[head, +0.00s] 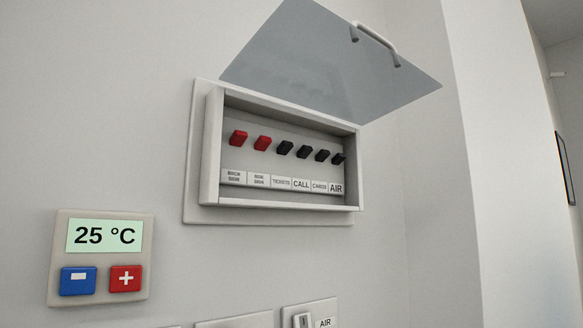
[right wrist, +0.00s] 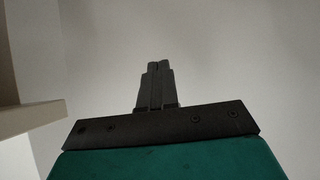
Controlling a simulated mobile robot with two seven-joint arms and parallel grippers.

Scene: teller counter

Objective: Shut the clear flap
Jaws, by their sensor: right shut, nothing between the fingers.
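The clear flap (head: 325,62) is a grey see-through panel, swung up and open above a white wall box (head: 207,150) in the head view. A white bar handle (head: 376,40) is fixed near its upper right edge. Inside the open box is a row of red and black switches with labels below. My right gripper (right wrist: 157,68) shows in the right wrist view, shut and empty, in front of a plain pale surface. Neither gripper shows in the head view, so the right gripper's place relative to the flap cannot be told.
A thermostat (head: 98,258) reading 25 °C with blue and red buttons is on the wall at lower left. A switch plate (head: 309,314) marked AIR is at the bottom edge. A pale ledge (right wrist: 40,117) juts in at the left of the right wrist view.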

